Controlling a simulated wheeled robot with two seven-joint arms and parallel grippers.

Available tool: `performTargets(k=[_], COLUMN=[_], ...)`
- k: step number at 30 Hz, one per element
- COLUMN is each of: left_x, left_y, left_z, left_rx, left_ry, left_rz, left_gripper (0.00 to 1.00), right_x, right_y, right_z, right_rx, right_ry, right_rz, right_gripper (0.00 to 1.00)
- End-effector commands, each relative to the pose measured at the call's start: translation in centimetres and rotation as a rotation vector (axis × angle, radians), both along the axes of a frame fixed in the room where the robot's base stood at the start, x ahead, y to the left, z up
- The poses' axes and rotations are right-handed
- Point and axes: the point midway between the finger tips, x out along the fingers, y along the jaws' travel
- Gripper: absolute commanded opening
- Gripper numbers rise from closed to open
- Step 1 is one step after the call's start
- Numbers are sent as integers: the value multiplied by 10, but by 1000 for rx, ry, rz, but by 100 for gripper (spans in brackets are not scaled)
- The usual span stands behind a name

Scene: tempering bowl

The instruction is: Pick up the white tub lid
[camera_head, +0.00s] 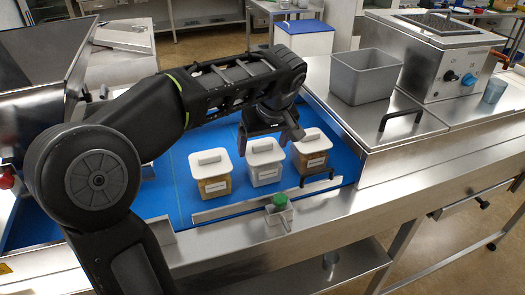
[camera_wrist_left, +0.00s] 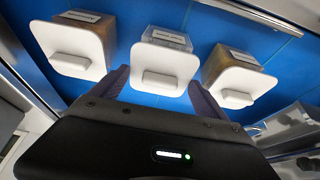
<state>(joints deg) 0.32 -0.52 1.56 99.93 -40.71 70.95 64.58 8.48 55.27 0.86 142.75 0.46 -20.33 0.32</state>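Three tubs with white handled lids stand in a row on the blue surface (camera_head: 180,200). The middle tub (camera_head: 265,176) has pale contents and a closed white lid (camera_head: 262,156). The left tub (camera_head: 215,188) and right tub (camera_head: 312,160) have brown contents. My left gripper (camera_head: 267,138) is open and empty, just behind and above the middle tub. In the left wrist view, the middle lid (camera_wrist_left: 166,72) shows between and beyond the open fingers (camera_wrist_left: 158,85). I cannot tell the exact gap to it. My right gripper is not in view.
A grey bin (camera_head: 365,75) and a steel bath unit (camera_head: 432,50) are at the right. A low metal rail (camera_head: 240,205) runs in front of the tubs. Something pale is partly hidden behind my arm.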

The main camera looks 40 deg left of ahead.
Motion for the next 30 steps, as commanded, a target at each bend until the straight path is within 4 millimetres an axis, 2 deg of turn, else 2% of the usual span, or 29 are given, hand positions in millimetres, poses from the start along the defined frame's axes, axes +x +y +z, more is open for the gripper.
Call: performTargets(k=[2, 13, 23, 26, 30], left_x=[0, 0, 1, 1, 1], left_y=[0, 0, 0, 0, 0], left_z=[0, 0, 4, 13, 36], left_rx=[0, 0, 0, 0, 0], left_ry=[0, 0, -2, -3, -5], left_rz=[0, 0, 1, 1, 1], left_gripper=[77, 47, 46, 46, 46], right_x=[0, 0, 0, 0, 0], right_y=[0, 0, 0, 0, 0], right_z=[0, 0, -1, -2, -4], right_rx=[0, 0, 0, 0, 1], right_ry=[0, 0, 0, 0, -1], right_rz=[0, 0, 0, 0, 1], right_gripper=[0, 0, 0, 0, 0])
